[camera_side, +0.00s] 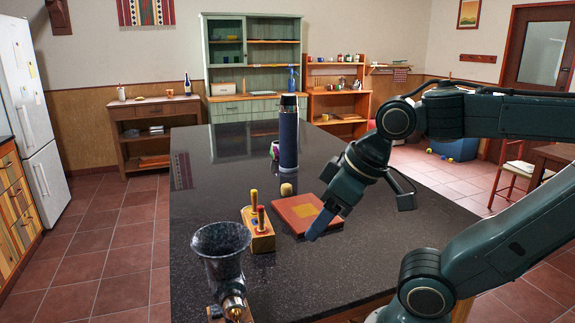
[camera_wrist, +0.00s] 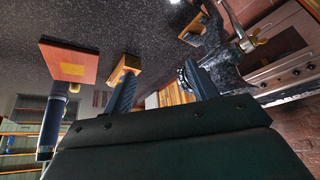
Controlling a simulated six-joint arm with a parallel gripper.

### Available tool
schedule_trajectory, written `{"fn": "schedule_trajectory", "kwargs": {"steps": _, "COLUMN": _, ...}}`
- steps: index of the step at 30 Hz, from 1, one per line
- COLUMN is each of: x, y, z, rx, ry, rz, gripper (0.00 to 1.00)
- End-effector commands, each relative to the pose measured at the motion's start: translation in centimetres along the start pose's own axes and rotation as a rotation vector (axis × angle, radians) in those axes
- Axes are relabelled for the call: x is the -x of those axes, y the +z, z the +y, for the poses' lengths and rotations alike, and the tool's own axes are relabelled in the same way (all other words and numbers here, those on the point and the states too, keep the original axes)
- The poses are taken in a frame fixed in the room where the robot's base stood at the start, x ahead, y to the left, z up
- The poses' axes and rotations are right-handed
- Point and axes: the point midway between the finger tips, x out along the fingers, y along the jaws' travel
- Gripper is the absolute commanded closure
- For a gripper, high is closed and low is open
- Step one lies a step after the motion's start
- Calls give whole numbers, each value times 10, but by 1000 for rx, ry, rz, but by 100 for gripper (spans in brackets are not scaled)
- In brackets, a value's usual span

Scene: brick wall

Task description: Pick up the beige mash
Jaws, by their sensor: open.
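No object is clearly recognisable as a beige mash. A small yellowish-beige rounded object (camera_side: 287,189) stands on the dark table behind a red-orange box, and I cannot tell what it is. A beige wooden block (camera_side: 262,241) with upright yellow- and red-topped pegs stands left of the box. My gripper (camera_side: 320,222) is open and empty, above the table near the front of the box. In the wrist view its two blue fingers are apart (camera_wrist: 163,88), and a wooden block (camera_wrist: 125,66) shows beyond the left finger.
The red-orange box (camera_side: 303,213) lies close behind my gripper. A tall dark-blue flask (camera_side: 289,140) stands farther back. A dark funnel-topped grinder (camera_side: 222,258) with brass parts stands at the front left. The black table top (camera_side: 205,185) is clear at left and right.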

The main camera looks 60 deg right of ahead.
Motion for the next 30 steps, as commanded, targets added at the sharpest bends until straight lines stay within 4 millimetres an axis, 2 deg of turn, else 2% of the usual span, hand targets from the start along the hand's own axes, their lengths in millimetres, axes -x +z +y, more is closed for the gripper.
{"fn": "schedule_trajectory", "kwargs": {"steps": 12, "x": 0, "y": 0, "z": 0, "rx": 0, "ry": 0, "rz": 0, "gripper": 42}}
{"fn": "schedule_trajectory", "kwargs": {"steps": 14, "x": 0, "y": 0, "z": 0, "rx": 0, "ry": 0, "rz": 0, "gripper": 37}}
{"fn": "schedule_trajectory", "kwargs": {"steps": 23, "x": 0, "y": -1, "z": 0, "rx": 0, "ry": 0, "rz": 0, "gripper": 37}}
{"fn": "schedule_trajectory", "kwargs": {"steps": 30, "x": 1, "y": -19, "z": 3, "rx": 6, "ry": 1, "rz": -8, "gripper": 37}}
